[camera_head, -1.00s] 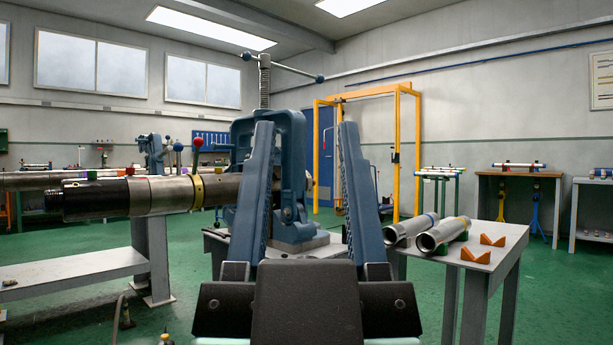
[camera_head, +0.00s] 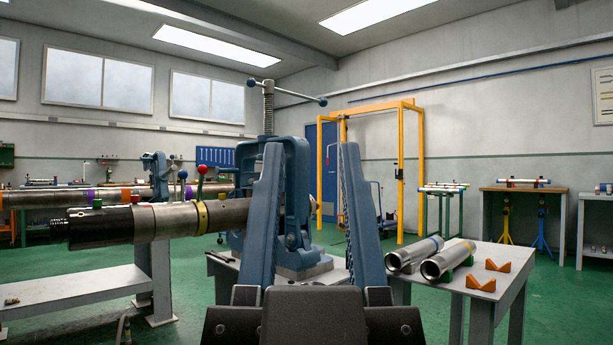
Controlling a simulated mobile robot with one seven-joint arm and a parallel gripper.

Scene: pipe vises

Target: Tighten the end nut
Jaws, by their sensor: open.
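A long steel pipe tool (camera_head: 176,221) with a black threaded end (camera_head: 98,227) and a yellow ring lies level at the left. Its right part runs behind my left finger to a blue pipe vise (camera_head: 294,185) with an upright screw and a T-bar handle. The threaded end points left. I cannot tell which part is the end nut. My gripper (camera_head: 307,150) is in the foreground, its two blue toothed fingers wide apart and pointing up, with nothing between them. The left finger hides part of the vise. My gripper appears to touch nothing.
A grey table (camera_head: 509,271) at the right bears two steel tubes (camera_head: 449,261) and two orange V-blocks (camera_head: 490,274). A yellow gantry frame (camera_head: 420,170) stands behind. A grey bench (camera_head: 75,291) is at the lower left. Green floor shows between them.

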